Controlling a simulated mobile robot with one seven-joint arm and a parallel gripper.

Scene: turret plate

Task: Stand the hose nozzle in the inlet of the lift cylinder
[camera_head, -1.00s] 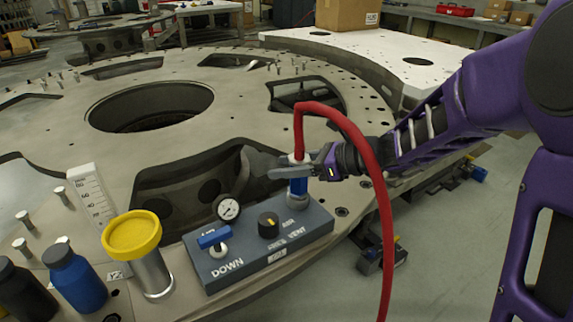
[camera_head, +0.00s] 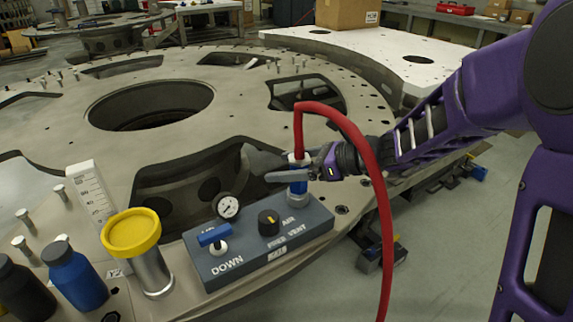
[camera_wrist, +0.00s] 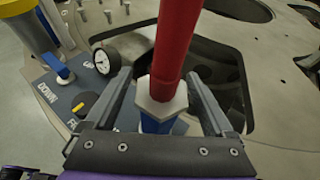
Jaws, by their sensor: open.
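The hose nozzle (camera_head: 298,187) is blue with a pale hex collar, and the red hose rises from its top. It stands upright at a metal fitting (camera_head: 298,201) on the grey control block beside the word AIR; how deep it sits is hidden. My gripper (camera_head: 292,175) reaches in from the right. In the wrist view its open jaws (camera_wrist: 160,104) straddle the nozzle, whose hex collar (camera_wrist: 161,98) shows between them. A silver cylinder with a yellow top (camera_head: 133,234) stands left of the block; I cannot tell whether it is the lift cylinder.
The grey control block (camera_head: 215,272) carries a blue lever (camera_head: 213,236), a black knob (camera_head: 268,222) and a gauge (camera_head: 228,207). The red hose (camera_head: 384,220) hangs down at the right. Bottles (camera_head: 75,275) and pins stand at left on the turret plate (camera_head: 230,105).

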